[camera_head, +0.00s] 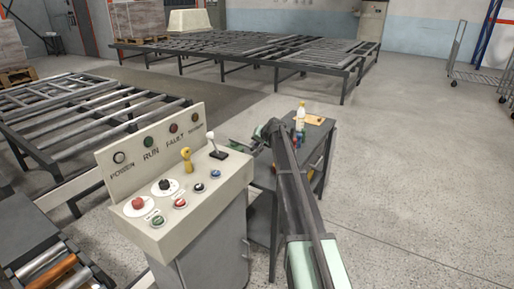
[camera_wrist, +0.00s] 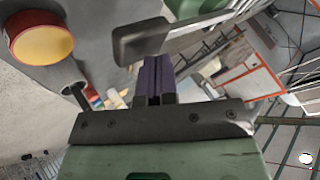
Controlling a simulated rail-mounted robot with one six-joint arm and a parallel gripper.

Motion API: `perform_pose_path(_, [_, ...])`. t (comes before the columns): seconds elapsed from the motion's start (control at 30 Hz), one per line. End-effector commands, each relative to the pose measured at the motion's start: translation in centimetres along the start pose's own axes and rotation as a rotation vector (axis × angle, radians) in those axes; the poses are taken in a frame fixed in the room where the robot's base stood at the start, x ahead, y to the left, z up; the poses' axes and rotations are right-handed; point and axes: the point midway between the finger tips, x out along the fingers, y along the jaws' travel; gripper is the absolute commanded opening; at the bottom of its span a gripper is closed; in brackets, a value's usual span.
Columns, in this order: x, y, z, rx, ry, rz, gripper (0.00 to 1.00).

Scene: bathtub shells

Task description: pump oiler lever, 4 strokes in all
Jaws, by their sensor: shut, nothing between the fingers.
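My gripper (camera_wrist: 153,75) shows in the wrist view with its purple fingers pressed together, shut and empty. A dark flat paddle-ended bar (camera_wrist: 175,38), which may be the oiler lever, crosses just beyond the fingertips; I cannot tell whether they touch. In the head view my arm reaches to the right of the control console (camera_head: 205,205). There the fingertips and the oiler are too small or hidden to make out.
The console carries several buttons, a yellow knob (camera_head: 187,160) and a white-and-black lever (camera_head: 215,148). A dark cart (camera_head: 318,135) with a bottle (camera_head: 300,115) stands behind my arm. Roller frames (camera_head: 85,115) lie to the left.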

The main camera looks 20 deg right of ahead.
Motion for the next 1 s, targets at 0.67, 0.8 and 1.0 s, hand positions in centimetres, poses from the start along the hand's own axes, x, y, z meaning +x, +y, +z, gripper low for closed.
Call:
perform_pose_path(0.67, [0.62, 0.44, 0.47, 0.0, 0.0, 0.0, 0.0])
perform_pose_path(0.8, [0.74, 0.53, 0.55, 0.0, 0.0, 0.0, 0.0])
perform_pose_path(1.0, [0.9, 0.66, 0.68, 0.0, 0.0, 0.0, 0.0])
